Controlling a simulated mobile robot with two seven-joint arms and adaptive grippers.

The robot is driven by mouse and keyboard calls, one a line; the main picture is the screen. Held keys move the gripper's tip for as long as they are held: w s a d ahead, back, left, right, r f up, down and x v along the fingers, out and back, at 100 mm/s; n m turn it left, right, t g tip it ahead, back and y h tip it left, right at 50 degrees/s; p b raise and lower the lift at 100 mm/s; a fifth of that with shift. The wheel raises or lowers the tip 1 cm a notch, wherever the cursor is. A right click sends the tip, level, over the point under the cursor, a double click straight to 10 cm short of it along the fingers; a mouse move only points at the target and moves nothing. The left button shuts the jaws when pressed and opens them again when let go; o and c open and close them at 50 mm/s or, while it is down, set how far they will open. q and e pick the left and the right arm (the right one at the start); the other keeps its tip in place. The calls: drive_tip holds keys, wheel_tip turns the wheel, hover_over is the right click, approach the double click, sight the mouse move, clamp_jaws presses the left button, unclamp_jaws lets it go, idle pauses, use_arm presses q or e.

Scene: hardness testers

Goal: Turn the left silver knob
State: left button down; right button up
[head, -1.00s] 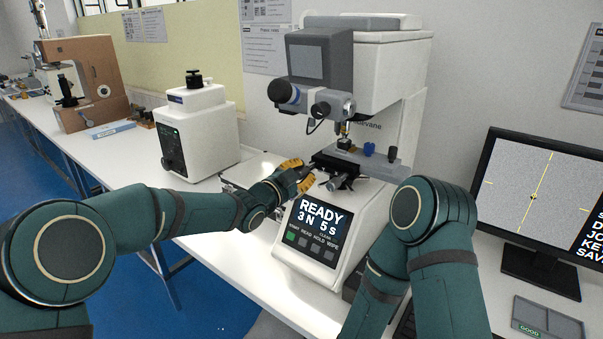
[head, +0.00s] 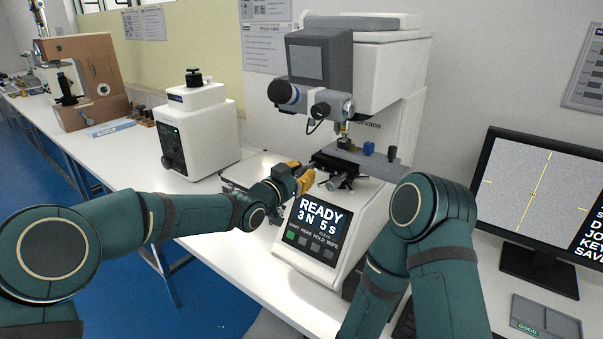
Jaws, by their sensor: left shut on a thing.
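The hardness tester (head: 375,75) stands at the centre with its small dark stage (head: 345,163) above a lit READY screen (head: 318,217). My left gripper (head: 309,177), with orange-yellow fingers, is at the left side of the stage. It is shut on the left silver knob, which its fingers mostly hide. Another silver knob (head: 333,184) sticks out at the front of the stage, just right of the gripper, and is free. My right arm shows at the lower right, but its gripper is not in view.
A blue knob (head: 369,149) sits on the grey stage arm. A monitor (head: 540,205) stands at the right. A white instrument (head: 197,127) is at the left on the white bench (head: 130,170).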

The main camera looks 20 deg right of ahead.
use_arm(q)
drive_tip(key=shift+f, duration=0.1)
drive_tip(key=c, duration=0.8)
unclamp_jaws()
drive_tip(key=shift+o, duration=0.2)
drive_tip(key=v, duration=1.2)
